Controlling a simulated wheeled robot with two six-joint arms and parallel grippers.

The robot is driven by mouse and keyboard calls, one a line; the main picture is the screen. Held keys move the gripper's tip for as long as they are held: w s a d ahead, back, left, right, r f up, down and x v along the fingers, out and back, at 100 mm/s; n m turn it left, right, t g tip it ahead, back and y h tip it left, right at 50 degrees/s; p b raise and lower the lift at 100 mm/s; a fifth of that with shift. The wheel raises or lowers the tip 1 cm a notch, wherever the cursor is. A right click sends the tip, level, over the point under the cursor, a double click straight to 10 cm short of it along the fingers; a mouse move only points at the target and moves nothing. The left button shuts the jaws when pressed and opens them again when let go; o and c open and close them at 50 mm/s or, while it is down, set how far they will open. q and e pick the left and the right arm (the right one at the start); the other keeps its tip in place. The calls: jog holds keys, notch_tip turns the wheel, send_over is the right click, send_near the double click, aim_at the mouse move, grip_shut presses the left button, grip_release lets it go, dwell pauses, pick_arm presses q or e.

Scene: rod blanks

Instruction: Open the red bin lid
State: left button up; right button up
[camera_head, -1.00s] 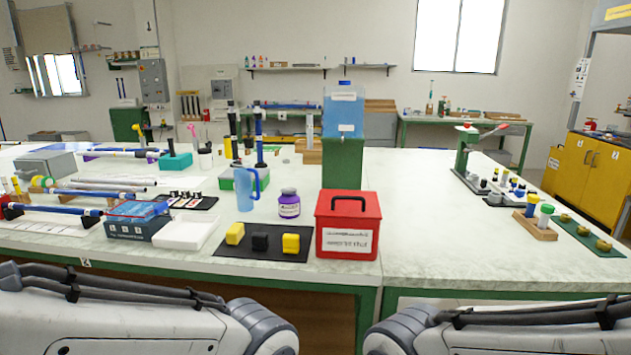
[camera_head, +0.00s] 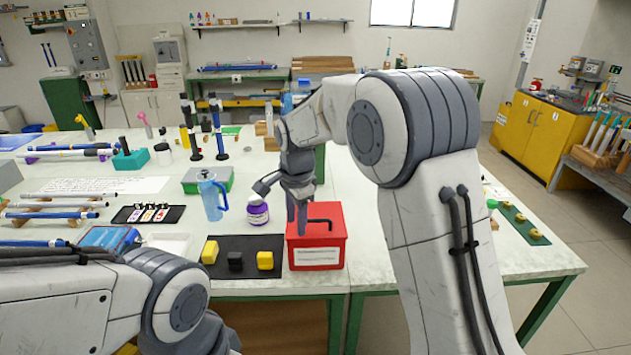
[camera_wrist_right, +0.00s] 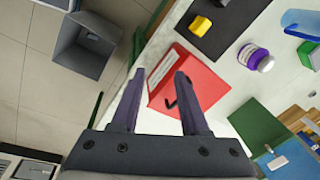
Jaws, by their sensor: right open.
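The red bin (camera_head: 318,256) stands at the front edge of the white-topped table, with a white label on its front. Its red lid (camera_head: 327,213) looks shut, with a black handle (camera_head: 321,222) on top. The right wrist view also shows the red bin (camera_wrist_right: 203,90) and its black handle (camera_wrist_right: 171,104). My right gripper (camera_head: 282,207) is open and empty, above the lid's left side, with one finger hiding part of the lid. In the right wrist view the fingertips (camera_wrist_right: 160,73) are spread in front of the bin. My left arm shows at lower left; its gripper is out of view.
A black mat (camera_head: 236,243) with yellow and black blocks lies left of the bin. A purple-labelled jar (camera_head: 257,212) and a blue jug (camera_head: 212,197) stand behind the mat. A green stand (camera_wrist_right: 257,124) is near the bin.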

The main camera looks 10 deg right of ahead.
aim_at(319, 221)
jog(key=w+d+r+m+p, duration=0.3)
jog(key=w+d+m+p, duration=0.1)
jog(key=w+d+m, duration=0.25)
pick_arm(q)
notch_tip(319, 221, up, 9)
jog(key=p, duration=0.2)
jog(key=shift+p, duration=0.35)
pick_arm(e)
jog(key=w+f, duration=0.1)
jog(key=f, duration=0.2)
jog(key=w+d+f, duration=0.1)
jog(key=f, duration=0.2)
jog(key=w+f, duration=0.1)
jog(key=f, duration=0.3)
jog(key=shift+d, duration=0.15)
jog(key=shift+n, duration=0.25)
grip_shut()
